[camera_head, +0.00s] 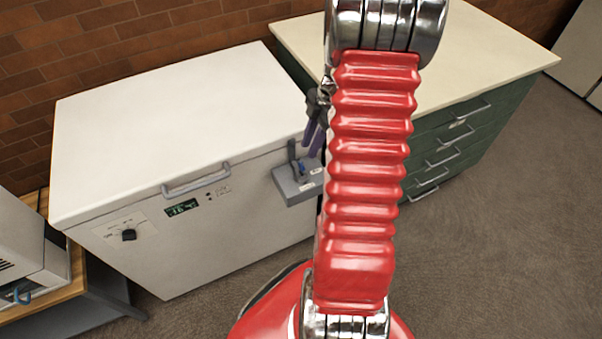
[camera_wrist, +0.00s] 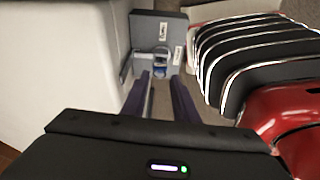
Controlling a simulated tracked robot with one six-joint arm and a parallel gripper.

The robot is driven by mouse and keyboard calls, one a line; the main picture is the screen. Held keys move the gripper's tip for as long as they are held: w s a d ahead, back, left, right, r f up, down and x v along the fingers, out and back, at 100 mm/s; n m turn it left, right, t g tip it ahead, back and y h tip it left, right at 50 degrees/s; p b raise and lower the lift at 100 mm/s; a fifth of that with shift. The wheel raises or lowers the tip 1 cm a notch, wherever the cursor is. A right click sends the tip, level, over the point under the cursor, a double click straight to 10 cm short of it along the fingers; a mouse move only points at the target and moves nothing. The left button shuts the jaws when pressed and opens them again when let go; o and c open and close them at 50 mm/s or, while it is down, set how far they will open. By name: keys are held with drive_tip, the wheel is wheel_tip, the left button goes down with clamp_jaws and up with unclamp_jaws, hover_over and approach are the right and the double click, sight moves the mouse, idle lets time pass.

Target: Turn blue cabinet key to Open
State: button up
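A grey lock box (camera_head: 298,188) is at the right end of the white chest cabinet's front, with a blue key (camera_head: 301,168) on it. In the wrist view the grey box (camera_wrist: 143,32) has two white labels, too small to read, and the blue key (camera_wrist: 160,68) is low on it. My gripper (camera_wrist: 160,76) has its two purple fingers apart, with the key seen between their tips. In the head view my gripper (camera_head: 314,137) is just above the box, partly hidden by my arm.
The white chest cabinet (camera_head: 180,120) has a front handle (camera_head: 197,181), a black dial (camera_head: 129,235) and a display. Green drawers (camera_head: 450,145) under a cream top stand to the right. A wooden bench (camera_head: 40,305) is at left. Open carpet (camera_head: 510,250) lies in front.

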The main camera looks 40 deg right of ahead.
sight(302, 165)
drive_tip(key=shift+w+a+f+m+t+h, duration=0.1)
drive_tip(key=shift+a+f+m+t+h, duration=0.4)
drive_tip(key=shift+f+m, duration=1.55)
drive_tip(key=shift+a+f+m+t+h, duration=0.15)
drive_tip(key=shift+a+f+m+h, duration=0.55)
drive_tip(key=shift+m, duration=3)
drive_tip(key=shift+w+a+f+m+t+h, duration=0.2)
drive_tip(key=shift+f+m+h, duration=0.75)
drive_tip(key=shift+m, duration=1.9)
drive_tip(key=shift+s, duration=0.15)
clamp_jaws()
